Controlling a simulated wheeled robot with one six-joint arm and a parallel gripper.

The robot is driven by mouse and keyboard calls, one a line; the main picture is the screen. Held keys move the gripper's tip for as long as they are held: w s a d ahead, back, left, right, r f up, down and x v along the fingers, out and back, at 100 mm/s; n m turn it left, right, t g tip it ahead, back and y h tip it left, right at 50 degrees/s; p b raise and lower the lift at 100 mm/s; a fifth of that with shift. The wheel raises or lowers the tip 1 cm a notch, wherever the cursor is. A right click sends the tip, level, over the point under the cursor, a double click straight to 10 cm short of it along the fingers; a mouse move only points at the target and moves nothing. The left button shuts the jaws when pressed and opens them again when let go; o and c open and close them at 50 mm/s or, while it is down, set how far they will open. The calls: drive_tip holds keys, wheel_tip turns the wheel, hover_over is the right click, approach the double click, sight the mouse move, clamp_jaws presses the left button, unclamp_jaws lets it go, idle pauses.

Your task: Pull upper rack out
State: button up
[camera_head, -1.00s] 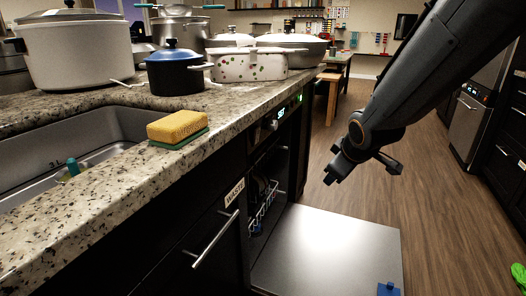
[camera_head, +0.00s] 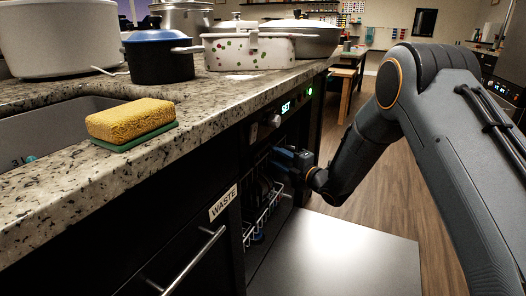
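The dishwasher's door (camera_head: 345,250) is folded down flat, and its opening faces right under the counter. A wire rack (camera_head: 262,222) shows inside, low in the opening. The upper part of the opening is dark, and I cannot clearly make out the upper rack there. My gripper (camera_head: 284,160) is at the upper part of the opening, just below the control panel (camera_head: 290,106). Its fingers point left, into the opening. They are small and dark, so I cannot tell whether they are open or shut, or whether they touch a rack.
The granite counter (camera_head: 200,112) runs above the dishwasher, with a sponge (camera_head: 132,122), a blue-lidded pot (camera_head: 160,58) and a dotted pot (camera_head: 248,52) on it. A WASTE drawer handle (camera_head: 187,262) juts out at the left. Wood floor (camera_head: 400,185) is clear beyond the door.

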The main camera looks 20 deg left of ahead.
sight(261, 152)
drive_tip(key=a, duration=0.2)
drive_tip(key=w+a+b, duration=0.1)
drive_tip(key=a, duration=0.4)
drive_tip(key=shift+w, duration=0.35)
drive_tip(key=shift+w+a, duration=0.4)
drive_tip(key=shift+a, duration=0.1)
